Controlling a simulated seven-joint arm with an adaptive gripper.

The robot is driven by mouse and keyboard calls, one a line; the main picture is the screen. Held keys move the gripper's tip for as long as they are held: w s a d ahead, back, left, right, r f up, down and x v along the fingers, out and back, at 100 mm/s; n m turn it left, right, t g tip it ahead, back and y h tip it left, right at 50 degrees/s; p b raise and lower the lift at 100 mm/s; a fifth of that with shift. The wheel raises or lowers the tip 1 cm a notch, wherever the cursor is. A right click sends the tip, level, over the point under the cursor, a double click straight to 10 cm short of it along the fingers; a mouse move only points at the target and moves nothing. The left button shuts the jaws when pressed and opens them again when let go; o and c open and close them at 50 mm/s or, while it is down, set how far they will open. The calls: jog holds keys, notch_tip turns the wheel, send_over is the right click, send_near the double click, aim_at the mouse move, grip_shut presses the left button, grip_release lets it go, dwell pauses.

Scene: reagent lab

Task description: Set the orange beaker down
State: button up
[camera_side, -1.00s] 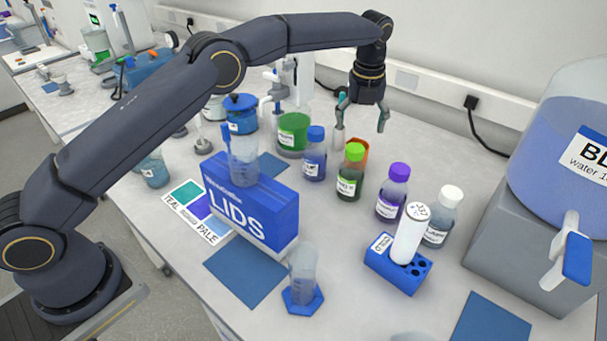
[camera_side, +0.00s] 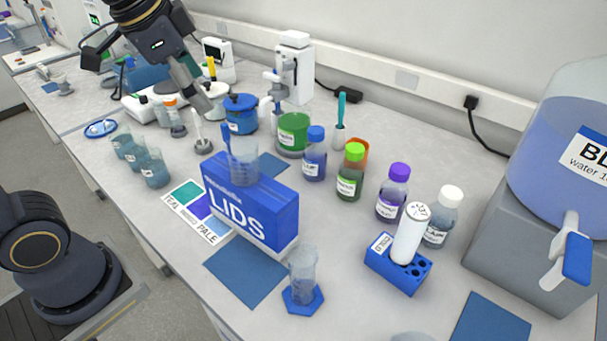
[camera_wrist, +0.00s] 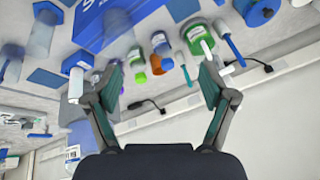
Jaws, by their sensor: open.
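The orange beaker (camera_side: 361,147) stands on the bench, partly hidden behind a green-capped bottle (camera_side: 350,178). Its orange body also shows in the wrist view (camera_wrist: 157,66), beyond the fingertips. My gripper (camera_wrist: 160,72) is open in the wrist view, with nothing between its teal-padded fingers. In the side view my wrist is high at the upper left, well away from the orange beaker; the fingertips are not clear there.
A purple-capped bottle (camera_side: 392,195) and a blue-capped bottle (camera_side: 314,157) stand close to the beaker. A teal-handled tool (camera_side: 341,108) stands upright just behind. The blue LIDS box (camera_side: 262,212) lies in front. A large dispenser (camera_side: 545,190) fills the right.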

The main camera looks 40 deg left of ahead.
jog(key=s+a+f+n, duration=0.1)
jog(key=s+f+n, duration=0.4)
jog(key=s, duration=0.3)
jog(key=shift+s+f+n+t, duration=0.15)
jog(key=shift+f+n+t, duration=0.1)
jog(key=shift+n+t, duration=0.15)
dwell(0.6)
